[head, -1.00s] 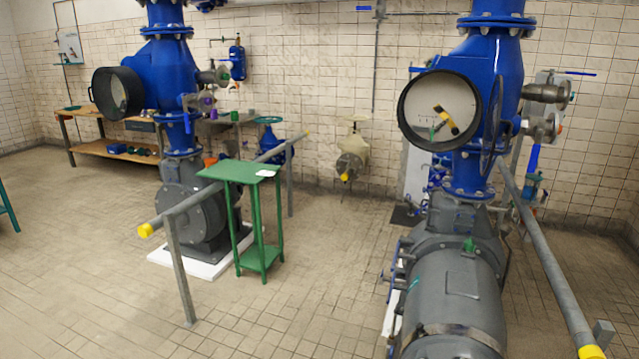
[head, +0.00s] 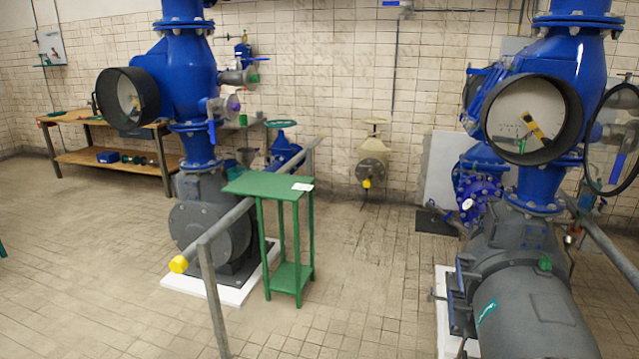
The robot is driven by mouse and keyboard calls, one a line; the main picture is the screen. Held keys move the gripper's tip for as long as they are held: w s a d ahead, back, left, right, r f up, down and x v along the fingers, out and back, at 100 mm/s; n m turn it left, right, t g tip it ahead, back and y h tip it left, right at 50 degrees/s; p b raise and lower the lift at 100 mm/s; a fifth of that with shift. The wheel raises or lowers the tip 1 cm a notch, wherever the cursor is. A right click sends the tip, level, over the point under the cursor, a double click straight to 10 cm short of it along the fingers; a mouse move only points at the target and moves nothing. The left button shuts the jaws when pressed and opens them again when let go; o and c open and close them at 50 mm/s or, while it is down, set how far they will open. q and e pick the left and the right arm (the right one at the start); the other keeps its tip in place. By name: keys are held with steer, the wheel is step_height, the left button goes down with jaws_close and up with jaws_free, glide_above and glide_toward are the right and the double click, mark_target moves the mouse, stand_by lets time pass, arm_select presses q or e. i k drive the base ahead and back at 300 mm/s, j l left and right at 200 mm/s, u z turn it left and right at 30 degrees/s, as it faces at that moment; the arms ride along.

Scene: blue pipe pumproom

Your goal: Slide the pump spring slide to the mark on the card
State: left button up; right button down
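A small white card (head: 302,186) lies on the top of a green stand (head: 262,184) left of the middle in the head view. Any mark on it is too small to read. At the right, a round dark-rimmed housing on the blue pump holds a pale dial face with a yellow and black piece (head: 532,126) on it. I cannot tell whether this piece is the spring slide. Neither of my grippers shows in the head view.
A grey rail with a yellow end cap (head: 179,264) runs in front of the left pump, beside the green stand. A large grey motor (head: 530,310) fills the lower right. A wooden workbench (head: 110,160) stands at the back left.

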mark_target(517, 141)
steer(key=i+j, duration=0.15)
steer(key=i, duration=0.4)
steer(key=i+j, duration=0.15)
steer(key=i, duration=0.35)
steer(key=i+j, duration=0.2)
steer(key=i, duration=0.35)
steer(key=i+j, duration=0.15)
steer(key=i, duration=0.4)
steer(key=i+j, duration=0.15)
steer(key=i, duration=0.4)
steer(key=k+l+z, duration=0.1)
steer(key=z, duration=1.9)
steer(key=k+l, duration=0.05)
steer(key=l, duration=0.05)
